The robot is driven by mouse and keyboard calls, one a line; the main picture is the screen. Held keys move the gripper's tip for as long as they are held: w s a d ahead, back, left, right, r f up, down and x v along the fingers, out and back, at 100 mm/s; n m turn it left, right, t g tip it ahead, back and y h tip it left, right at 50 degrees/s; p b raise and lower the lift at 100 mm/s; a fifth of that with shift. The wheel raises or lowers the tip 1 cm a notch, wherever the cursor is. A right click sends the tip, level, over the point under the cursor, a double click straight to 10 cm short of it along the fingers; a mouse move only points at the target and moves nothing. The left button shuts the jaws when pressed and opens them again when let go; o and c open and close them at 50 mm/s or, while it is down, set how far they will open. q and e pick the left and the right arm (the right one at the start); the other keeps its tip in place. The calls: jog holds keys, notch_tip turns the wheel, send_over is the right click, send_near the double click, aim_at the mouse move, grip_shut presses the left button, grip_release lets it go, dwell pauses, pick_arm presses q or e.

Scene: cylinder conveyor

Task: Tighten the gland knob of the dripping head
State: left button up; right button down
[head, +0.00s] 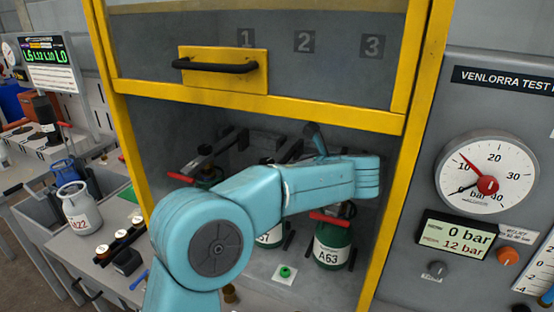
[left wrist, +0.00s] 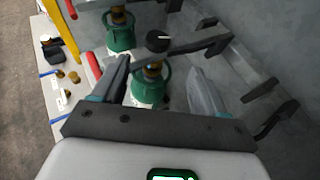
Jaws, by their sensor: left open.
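Green gas cylinders stand in the yellow-framed cabinet under the numbers 1, 2 and 3. The right one (head: 331,247) is labelled A63; my left arm partly covers the middle one (head: 269,238) and most of the left one. My left gripper (left wrist: 160,68) is open and empty. In the left wrist view a green cylinder head (left wrist: 150,82) shows between its fingers, with brass parts and a round black knob (left wrist: 158,40) bearing a white line. A second green head (left wrist: 120,36) is beyond, at upper left. No drip can be made out. My right gripper is out of view.
The yellow-framed window (head: 250,30) with a black handle is raised above the opening. Red-handled levers and dark brackets crowd the cylinder heads. A test panel with a dial gauge (head: 486,178) stands right. A cylinder labelled A22 (head: 79,212) sits at left.

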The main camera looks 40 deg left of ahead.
pick_arm(q)
jog(key=x, duration=0.6)
jog(key=p+x, duration=0.1)
jog(key=x, duration=0.5)
jog(key=shift+s+a, duration=0.2)
jog(key=shift+d+r, duration=0.1)
jog(key=shift+r, duration=0.05)
jog(key=shift+c, duration=0.3)
jog(key=c, duration=1)
